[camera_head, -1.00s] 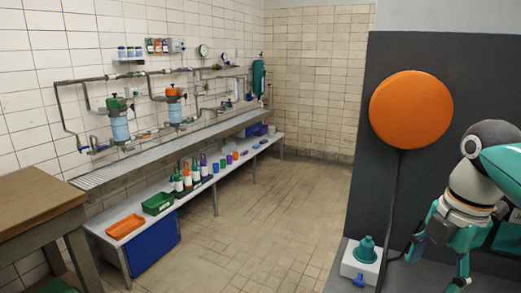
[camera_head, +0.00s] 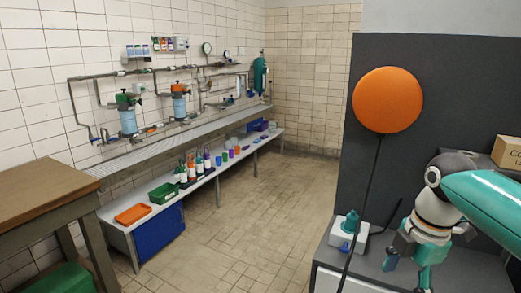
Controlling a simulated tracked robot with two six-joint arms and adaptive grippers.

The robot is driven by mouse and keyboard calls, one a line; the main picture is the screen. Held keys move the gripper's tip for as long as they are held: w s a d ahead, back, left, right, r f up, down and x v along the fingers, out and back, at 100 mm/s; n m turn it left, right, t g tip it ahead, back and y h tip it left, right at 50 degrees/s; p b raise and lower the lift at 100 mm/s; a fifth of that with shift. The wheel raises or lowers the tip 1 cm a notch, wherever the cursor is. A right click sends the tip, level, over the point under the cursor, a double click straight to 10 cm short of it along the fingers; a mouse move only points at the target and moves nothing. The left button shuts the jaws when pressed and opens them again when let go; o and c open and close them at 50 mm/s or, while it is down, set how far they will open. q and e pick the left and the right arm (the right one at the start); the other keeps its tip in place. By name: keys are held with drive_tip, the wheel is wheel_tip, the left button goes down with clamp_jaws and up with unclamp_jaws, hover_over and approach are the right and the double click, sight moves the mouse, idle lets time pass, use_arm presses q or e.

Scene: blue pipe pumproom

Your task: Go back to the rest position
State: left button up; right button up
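My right arm comes in from the right edge of the head view. Its gripper (camera_head: 407,268) points down over the dark grey counter (camera_head: 462,268), with its two fingers apart and nothing seen between them. Its lower tips are close to the bottom of the picture, and I cannot tell whether they touch the counter. My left gripper is not in view.
A teal-topped white box (camera_head: 347,233) stands left of my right gripper, a cardboard box (camera_head: 507,152) behind right. A wooden table (camera_head: 42,195) is at left. The tiled floor (camera_head: 255,225) is clear.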

drive_tip(key=a+f+m+y+p, duration=0.1)
drive_tip(key=a+f+m, duration=0.25)
drive_tip(key=f, duration=0.55)
drive_tip(key=a+f+m+y, duration=0.1)
drive_tip(key=a+f+m, duration=0.25)
drive_tip(key=f, duration=0.65)
drive_tip(key=a+f+m+p, duration=0.1)
drive_tip(key=a+f+m, duration=0.25)
drive_tip(key=f, duration=0.55)
drive_tip(key=s+a+f+m, duration=0.3)
drive_tip(key=s+f+m, duration=0.2)
drive_tip(key=s, duration=0.3)
drive_tip(key=s+a+f+m+y+p, duration=0.1)
drive_tip(key=s+a+f+m, duration=0.2)
drive_tip(key=s+f+m, duration=0.2)
drive_tip(key=s+f, duration=0.3)
drive_tip(key=shift+s+f+m, duration=0.15)
drive_tip(key=shift+s+m, duration=0.05)
drive_tip(key=shift+m, duration=0.15)
drive_tip(key=shift+c, duration=0.3)
